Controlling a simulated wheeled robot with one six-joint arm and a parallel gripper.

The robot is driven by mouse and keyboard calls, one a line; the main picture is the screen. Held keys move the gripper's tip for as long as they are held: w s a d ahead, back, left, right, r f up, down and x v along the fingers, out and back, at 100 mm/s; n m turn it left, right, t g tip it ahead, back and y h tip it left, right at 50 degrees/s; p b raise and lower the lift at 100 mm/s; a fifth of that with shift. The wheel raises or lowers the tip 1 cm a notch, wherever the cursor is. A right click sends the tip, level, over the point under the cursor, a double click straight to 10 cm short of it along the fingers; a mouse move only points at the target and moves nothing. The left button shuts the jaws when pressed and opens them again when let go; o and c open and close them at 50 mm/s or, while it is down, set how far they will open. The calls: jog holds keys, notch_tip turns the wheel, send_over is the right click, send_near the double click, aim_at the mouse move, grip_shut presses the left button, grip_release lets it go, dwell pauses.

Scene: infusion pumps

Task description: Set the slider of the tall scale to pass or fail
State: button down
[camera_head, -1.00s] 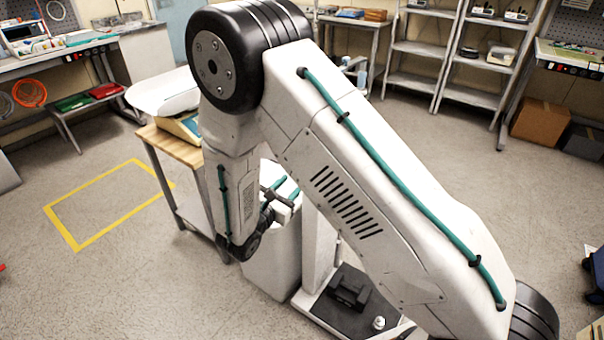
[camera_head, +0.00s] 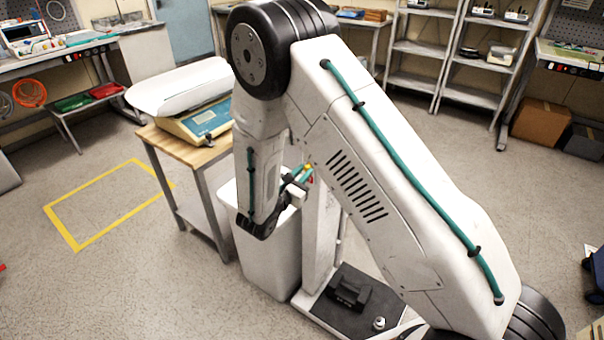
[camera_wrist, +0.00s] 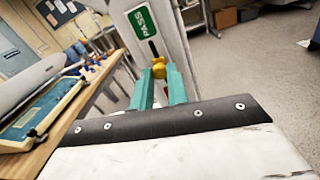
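The tall scale's white column (camera_head: 320,230) rises from its dark base platform (camera_head: 352,310), with its upper part behind my arm in the head view. In the wrist view the column (camera_wrist: 172,30) bears a green PASS label (camera_wrist: 142,21). Below the label are a dark slot (camera_wrist: 153,48) and a yellow slider knob (camera_wrist: 158,68). My gripper (camera_wrist: 159,71) has teal fingers standing apart, with the knob at or just beyond their tips; contact is unclear. In the head view my gripper (camera_head: 302,175) is beside the column. No FAIL label is readable.
A white bin (camera_head: 265,255) stands beside the column. A wooden-topped table (camera_head: 180,150) at left holds a bench scale with a white tray (camera_head: 180,88). A black block (camera_head: 348,293) and a small weight (camera_head: 379,323) rest on the platform.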

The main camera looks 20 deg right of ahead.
jog(key=shift+f, duration=1.95)
jog(key=c, duration=1.4)
grip_release()
jog(key=shift+o, duration=0.2)
jog(key=shift+s+a, duration=0.1)
jog(key=v, duration=0.7)
jog(key=shift+s+a, duration=0.2)
jog(key=shift+a, duration=0.05)
